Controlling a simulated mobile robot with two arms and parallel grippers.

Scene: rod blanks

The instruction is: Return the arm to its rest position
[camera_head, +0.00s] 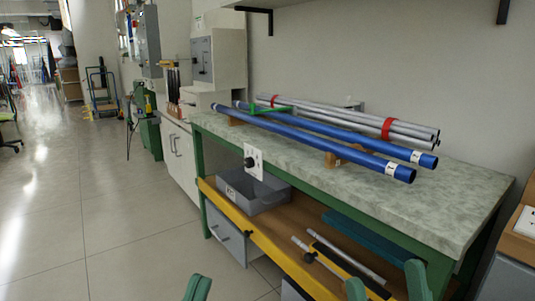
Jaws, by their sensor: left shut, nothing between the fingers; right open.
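My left gripper (198,288) shows at the bottom edge, left of centre, as one green tip. It is shut and empty, over the floor in the picture. My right gripper (386,285) shows at the bottom edge, right of centre. Its two green fingers stand wide apart with nothing held between them, in front of the bench's lower shelf. The rest of both arms is out of the picture.
A green-framed bench (462,203) carries two long blue rods (310,143) and a bundle of grey rods (340,118) tied with red bands. Its lower shelf (285,222) holds a grey bin (262,202) and loose rods (345,256). Open floor (90,210) lies left.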

